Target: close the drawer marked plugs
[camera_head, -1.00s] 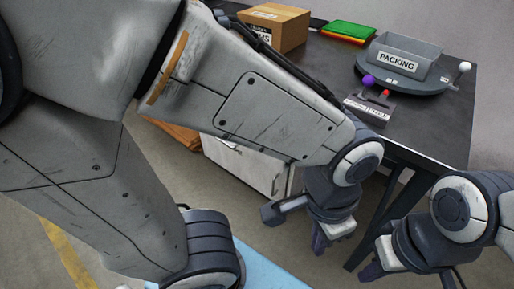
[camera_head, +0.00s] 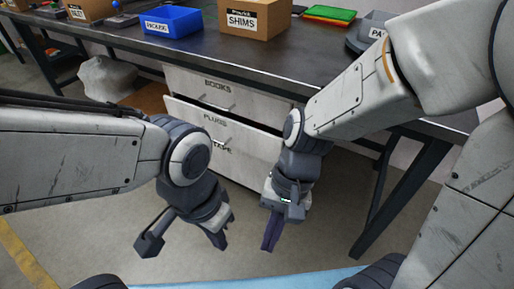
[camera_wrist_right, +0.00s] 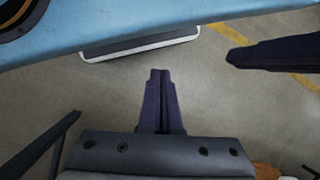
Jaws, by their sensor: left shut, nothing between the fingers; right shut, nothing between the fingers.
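The drawer marked plugs (camera_head: 235,131) is in the white cabinet under the dark workbench in the head view. Its front stands out from the cabinet, with a dark gap above it, so it is partly open. Its right end is hidden behind my right arm. My left gripper (camera_head: 221,244) is shut and empty, low in front of the cabinet and apart from the drawer. My right gripper (camera_head: 267,247) is shut and empty, right of the left one, also in front of and apart from the drawer. Its closed fingers show in the right wrist view (camera_wrist_right: 160,73).
The books drawer (camera_head: 232,88) above looks shut. The tape drawer (camera_head: 233,161) is below, partly covered. On the workbench (camera_head: 215,48) stand a shims box (camera_head: 254,16) and a blue bin (camera_head: 171,21). A bench leg (camera_head: 375,208) is at right. A wrapped bundle (camera_head: 108,77) lies left of the cabinet.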

